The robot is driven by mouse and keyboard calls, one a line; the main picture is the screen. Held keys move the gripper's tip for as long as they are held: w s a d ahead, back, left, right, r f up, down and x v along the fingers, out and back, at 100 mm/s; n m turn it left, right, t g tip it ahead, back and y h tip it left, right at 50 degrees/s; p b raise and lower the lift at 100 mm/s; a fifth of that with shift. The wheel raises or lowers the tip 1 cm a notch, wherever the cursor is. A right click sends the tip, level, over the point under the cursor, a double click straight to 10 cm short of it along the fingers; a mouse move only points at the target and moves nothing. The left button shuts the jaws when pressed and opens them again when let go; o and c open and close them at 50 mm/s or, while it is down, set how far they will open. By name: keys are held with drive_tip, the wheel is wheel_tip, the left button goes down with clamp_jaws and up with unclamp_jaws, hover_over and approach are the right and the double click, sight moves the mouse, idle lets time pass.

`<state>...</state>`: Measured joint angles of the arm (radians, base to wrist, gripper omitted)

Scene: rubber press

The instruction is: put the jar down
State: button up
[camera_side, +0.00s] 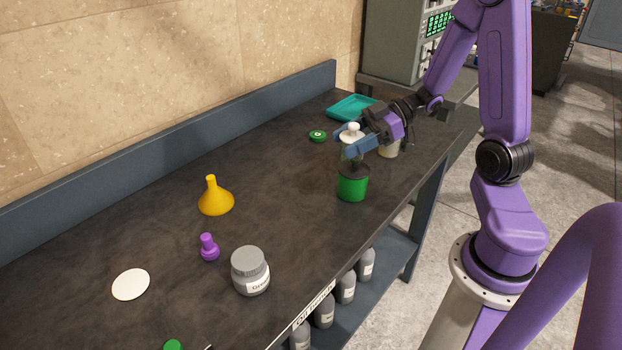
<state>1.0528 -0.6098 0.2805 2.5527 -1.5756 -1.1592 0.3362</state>
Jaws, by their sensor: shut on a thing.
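My gripper (352,142) is shut on a small see-through jar with a white knobbed top (351,131), toward the far end of the bench. The blue fingers hide much of its middle. The jar is roughly upright, and its lower part appears right above or behind the dark top of a green pot (352,188). I cannot tell whether they touch. A grey lidded jar with a white label (250,271) stands on the dark bench top (300,215), well away from my gripper.
A yellow funnel (215,197), a purple stoppered piece (209,248) and a white disc (131,284) lie at the left. A green round piece (317,136) and a teal tray (352,107) are farther back. A pale container (389,149) stands behind my gripper. The bench middle is clear.

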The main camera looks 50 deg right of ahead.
drive_tip(key=shift+w+d+f, duration=0.15)
drive_tip(key=shift+w+f, duration=0.15)
drive_tip(key=shift+w, duration=0.25)
drive_tip(key=shift+w+d+f, duration=0.1)
drive_tip(key=shift+w+f, duration=0.2)
drive_tip(key=shift+w, duration=0.25)
drive_tip(key=w+f, duration=0.2)
drive_tip(key=w, duration=0.1)
drive_tip(key=w+d+f, duration=0.1)
drive_tip(key=w+f, duration=0.2)
drive_tip(key=w, duration=0.1)
drive_tip(key=w+f, duration=0.2)
drive_tip(key=w, duration=0.1)
drive_tip(key=shift+w+d+f, duration=0.2)
drive_tip(key=shift+d+f, duration=0.1)
drive_tip(key=shift+f, duration=0.05)
drive_tip(key=shift+w+f, duration=0.5)
drive_tip(key=shift+f, duration=0.15)
drive_tip(key=shift+d+f, duration=0.1)
drive_tip(key=shift+f, duration=1.35)
drive_tip(key=shift+f, duration=0.1)
drive_tip(key=o, duration=1.2)
